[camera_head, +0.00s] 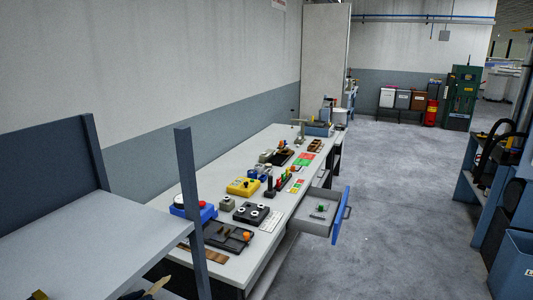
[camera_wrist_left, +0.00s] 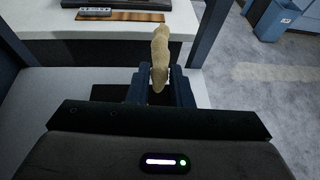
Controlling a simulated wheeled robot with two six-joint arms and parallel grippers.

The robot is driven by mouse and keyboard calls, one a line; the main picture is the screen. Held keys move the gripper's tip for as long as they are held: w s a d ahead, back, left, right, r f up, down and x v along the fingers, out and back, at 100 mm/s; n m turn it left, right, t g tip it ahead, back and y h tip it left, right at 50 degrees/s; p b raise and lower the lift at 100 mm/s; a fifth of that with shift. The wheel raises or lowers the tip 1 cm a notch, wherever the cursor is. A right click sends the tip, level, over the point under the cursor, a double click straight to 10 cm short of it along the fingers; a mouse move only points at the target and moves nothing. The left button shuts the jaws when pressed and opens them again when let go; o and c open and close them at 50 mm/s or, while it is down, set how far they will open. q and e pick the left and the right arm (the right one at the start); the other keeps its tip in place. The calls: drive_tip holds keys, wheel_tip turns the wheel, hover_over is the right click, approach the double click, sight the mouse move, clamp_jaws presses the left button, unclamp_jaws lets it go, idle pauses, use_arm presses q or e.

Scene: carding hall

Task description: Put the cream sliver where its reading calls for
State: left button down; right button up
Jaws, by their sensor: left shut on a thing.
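The cream sliver (camera_wrist_left: 160,55) is a long, slightly bent, pale tan piece. My left gripper (camera_wrist_left: 160,88) is shut on its lower end in the left wrist view, and the sliver points up and away from the jaws. In the head view only the tip of the sliver (camera_head: 157,285) shows at the bottom edge, below the shelf at the left, with a small dark part of my left gripper (camera_head: 136,295) beside it. No reading is legible at this size. My right gripper is not in view.
A long grey bench (camera_head: 262,225) carries several devices, including a yellow box (camera_head: 243,186) and a black unit with white dials (camera_head: 257,213). A blue-fronted drawer (camera_head: 341,214) stands open into the aisle. A shelf post (camera_head: 190,205) rises near my left gripper. The floor right of the bench is clear.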

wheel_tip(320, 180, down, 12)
drive_tip(key=b, duration=1.1)
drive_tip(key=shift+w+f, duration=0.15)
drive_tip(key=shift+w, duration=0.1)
use_arm(q)
drive_tip(key=s+d+r+m+g+h, duration=0.1)
drive_tip(key=s+d+m+g+h, duration=0.2)
drive_tip(key=s+d, duration=1.1)
drive_tip(key=shift+s+d+r+m+g+h, duration=0.15)
drive_tip(key=shift+s+d+m+g+h, duration=0.2)
drive_tip(key=shift+d+m+h, duration=0.55)
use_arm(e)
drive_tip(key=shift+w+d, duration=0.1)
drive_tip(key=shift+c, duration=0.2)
